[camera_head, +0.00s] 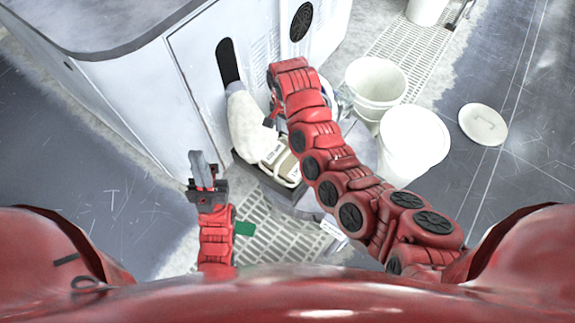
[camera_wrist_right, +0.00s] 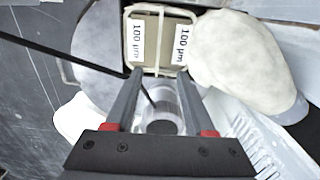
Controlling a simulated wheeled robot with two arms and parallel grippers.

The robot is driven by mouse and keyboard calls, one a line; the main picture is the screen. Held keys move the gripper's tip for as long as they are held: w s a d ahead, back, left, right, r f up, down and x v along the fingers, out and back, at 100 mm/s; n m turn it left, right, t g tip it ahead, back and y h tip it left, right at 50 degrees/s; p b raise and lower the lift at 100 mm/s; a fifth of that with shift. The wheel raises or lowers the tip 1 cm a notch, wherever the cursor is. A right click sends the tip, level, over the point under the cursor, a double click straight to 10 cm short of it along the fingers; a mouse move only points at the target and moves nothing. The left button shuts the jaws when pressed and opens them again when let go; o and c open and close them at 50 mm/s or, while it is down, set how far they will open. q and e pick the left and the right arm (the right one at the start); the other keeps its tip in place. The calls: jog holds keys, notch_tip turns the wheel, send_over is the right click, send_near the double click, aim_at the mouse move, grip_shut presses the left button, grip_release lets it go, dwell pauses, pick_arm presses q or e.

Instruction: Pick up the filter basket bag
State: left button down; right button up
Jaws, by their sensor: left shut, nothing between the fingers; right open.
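The filter basket bag (camera_wrist_right: 150,42), a tan rectangular piece with a pale wire frame and two "100 µm" labels, lies ahead of my right gripper (camera_wrist_right: 160,75) in the right wrist view. The right gripper is open, and its fingertips appear at the bag's near edge. I cannot tell whether they touch it. In the head view the bag (camera_head: 283,165) sits low beside the machine, below a cream sleeve (camera_head: 247,128). My right gripper (camera_head: 271,118) is partly hidden by its own arm there. My left gripper (camera_head: 203,164) is shut and empty, left of the bag.
The cream sleeve (camera_wrist_right: 240,55) bulges right of the bag in the wrist view. A clear cylinder (camera_wrist_right: 161,108) shows between the fingers. The white machine cabinet (camera_head: 150,90) stands behind. White buckets (camera_head: 414,145) and a round lid (camera_head: 483,124) stand at right. Floor grating (camera_head: 275,238) lies in front.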

aim_at(287, 152)
notch_tip(287, 152, down, 10)
jog(key=shift+r+b, duration=0.1)
jog(key=shift+b, duration=0.45)
jog(key=shift+d+f, duration=0.1)
jog(key=shift+f, duration=0.6)
notch_tip(287, 152, down, 4)
jog(key=shift+s+d+r+b, duration=0.1)
jog(key=shift+b, duration=1)
jog(key=shift+r, duration=0.1)
jog(key=shift+c, duration=0.4)
grip_shut()
